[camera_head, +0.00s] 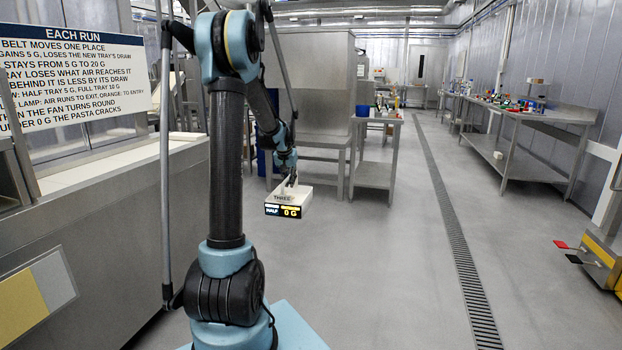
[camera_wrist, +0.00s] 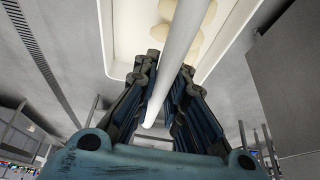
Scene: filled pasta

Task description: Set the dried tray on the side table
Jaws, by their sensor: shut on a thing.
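A white tray (camera_head: 303,196) hangs from my gripper (camera_head: 291,180) in the head view, above the floor. Its front is marked THREE, with a lit display (camera_head: 283,211) reading HALF and 0 G. In the wrist view my gripper (camera_wrist: 168,70) is shut on the tray's white bar handle (camera_wrist: 186,35). Several pale pasta pieces (camera_wrist: 166,32) lie in the tray (camera_wrist: 125,28) beneath the bar. A small steel table (camera_head: 373,174) with a lower shelf stands beyond the tray, to its right. I cannot tell for certain that it is the side table.
A blue container (camera_head: 362,111) and small items stand on that steel table. A long steel bench (camera_head: 540,112) with many small items runs along the right wall. A floor drain (camera_head: 455,220) crosses open grey floor. A steel machine (camera_head: 110,230) fills the left.

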